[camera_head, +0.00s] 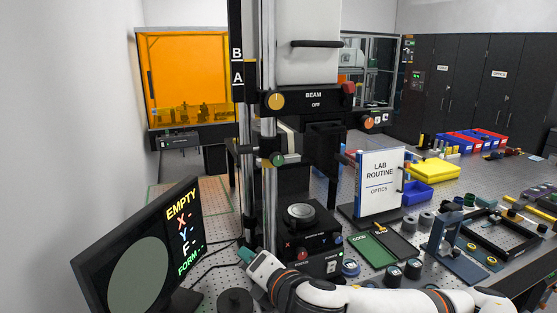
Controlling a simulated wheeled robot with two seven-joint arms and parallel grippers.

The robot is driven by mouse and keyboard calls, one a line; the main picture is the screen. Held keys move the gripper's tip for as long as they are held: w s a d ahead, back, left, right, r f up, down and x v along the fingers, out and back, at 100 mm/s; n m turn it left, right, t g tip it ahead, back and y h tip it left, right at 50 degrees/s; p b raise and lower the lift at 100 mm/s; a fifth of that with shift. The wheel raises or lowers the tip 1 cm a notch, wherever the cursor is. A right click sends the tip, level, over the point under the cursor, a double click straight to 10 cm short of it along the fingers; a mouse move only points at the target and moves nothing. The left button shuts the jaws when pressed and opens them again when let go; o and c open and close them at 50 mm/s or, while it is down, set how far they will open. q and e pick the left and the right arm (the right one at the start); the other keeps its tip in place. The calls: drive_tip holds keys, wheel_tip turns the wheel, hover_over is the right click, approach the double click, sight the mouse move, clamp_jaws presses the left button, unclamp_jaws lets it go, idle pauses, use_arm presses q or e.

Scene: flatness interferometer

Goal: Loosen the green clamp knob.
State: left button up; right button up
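My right arm comes in from the lower right and reaches left across the bench front. My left gripper is not in view.
A black monitor (130,262) reading EMPTY stands at left. A black stage (305,232) stands below right.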

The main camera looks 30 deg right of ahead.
drive_tip(key=w+d+r+n+t+h, duration=0.1)
drive_tip(key=d+r+n+t, duration=0.1)
drive_tip(key=d+r+n, duration=0.45)
drive_tip(key=t+h, duration=0.1)
drive_tip(key=h, duration=0.2)
approach(278, 162)
drive_tip(key=shift+n, duration=0.35)
drive_tip(key=p+x, duration=0.4)
drive_tip(key=x, duration=0.4)
drive_tip(key=shift+w+d+r, duration=0.15)
drive_tip(key=shift+w+r, duration=0.05)
drive_tip(key=shift+w, duration=0.05)
drive_tip(key=shift+w+d+f, duration=0.1)
drive_tip(key=shift+w, duration=0.5)
drive_tip(key=c, duration=1)
drive_tip(key=shift+o, duration=0.2)
